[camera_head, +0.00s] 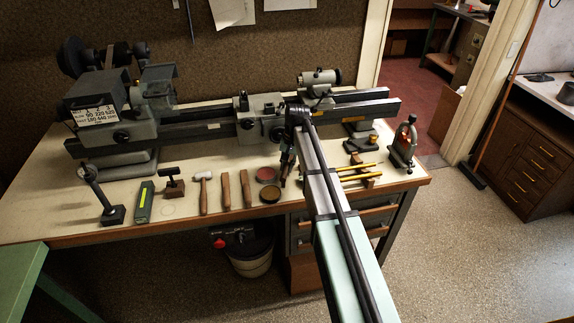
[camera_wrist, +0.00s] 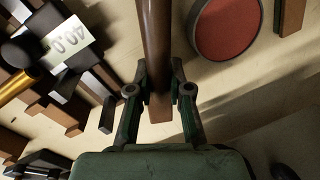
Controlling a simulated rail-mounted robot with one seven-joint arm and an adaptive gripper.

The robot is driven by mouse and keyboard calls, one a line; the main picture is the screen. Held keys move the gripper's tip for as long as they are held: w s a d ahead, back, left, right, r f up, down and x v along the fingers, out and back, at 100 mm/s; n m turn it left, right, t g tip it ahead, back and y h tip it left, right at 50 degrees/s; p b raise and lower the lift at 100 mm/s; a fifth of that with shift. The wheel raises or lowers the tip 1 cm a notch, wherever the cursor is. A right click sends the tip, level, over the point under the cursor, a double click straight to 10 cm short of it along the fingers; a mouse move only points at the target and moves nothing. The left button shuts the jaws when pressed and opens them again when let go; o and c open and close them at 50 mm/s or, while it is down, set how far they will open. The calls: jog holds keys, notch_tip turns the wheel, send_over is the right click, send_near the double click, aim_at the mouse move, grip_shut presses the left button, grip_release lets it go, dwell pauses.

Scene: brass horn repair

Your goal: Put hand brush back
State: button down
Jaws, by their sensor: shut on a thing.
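My gripper (camera_wrist: 158,76) is shut on a brown wooden handle, which I take to be the hand brush (camera_wrist: 156,32). The handle's square end shows between the fingers in the wrist view, and the rest runs up out of the top of the picture. No bristles are in sight. In the head view my gripper (camera_head: 288,162) is over the bench, just right of the two round tins, and my arm hides most of what it holds. I cannot tell whether the brush touches the bench top.
The red tin (camera_head: 267,175) also shows in the wrist view (camera_wrist: 228,28). A dark tin (camera_head: 270,196), wooden pieces (camera_head: 226,189) and a mallet (camera_head: 203,190) lie left. Brass rods on supports (camera_head: 356,177) lie right. The lathe (camera_head: 215,128) stands behind. The front bench strip is clear.

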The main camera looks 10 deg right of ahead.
jog(key=shift+f, duration=0.15)
jog(key=c, duration=1.1)
grip_release()
jog(key=shift+s+d+r+b, duration=0.1)
jog(key=shift+d+r+b, duration=0.25)
jog(key=shift+r, duration=1.7)
jog(key=shift+w+d+r+b, duration=0.1)
jog(key=shift+d+r+b, duration=0.3)
jog(key=shift+r, duration=1.6)
jog(key=shift+s+d+r+b, duration=0.15)
jog(key=shift+r+b, duration=0.35)
jog(key=shift+r, duration=1.55)
jog(key=shift+c, duration=0.3)
